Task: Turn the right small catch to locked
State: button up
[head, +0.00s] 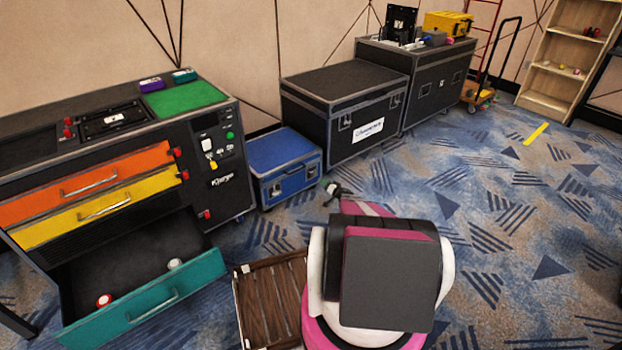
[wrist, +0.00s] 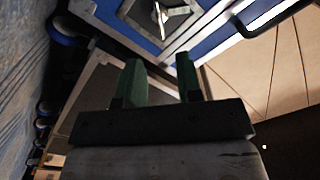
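The small blue case (head: 284,150) with grey edges stands on the carpet between the drawer cabinet and the black cases. Its front catches are too small in the head view to read their setting. In the wrist view the blue case (wrist: 200,45) fills the upper part. One metal catch (wrist: 160,14) in a dish shows there, partly cut by the top edge; I cannot tell whether it is locked. My gripper (wrist: 160,70) has two green fingers, apart and empty, pointing toward the catch but short of it. In the head view my gripper (head: 329,185) is just right of the case.
A black case (head: 345,80) stands close behind the blue case. The drawer cabinet (head: 110,150), with its teal drawer (head: 150,300) pulled out, is at left. A wooden crate (head: 272,295) sits beside my arm. Open carpet lies to the right.

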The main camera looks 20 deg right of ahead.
aim_at(315, 173)
jog(key=x, duration=1)
jog(key=shift+w+a+f, duration=0.1)
jog(key=shift+w, duration=0.2)
jog(key=c, duration=0.6)
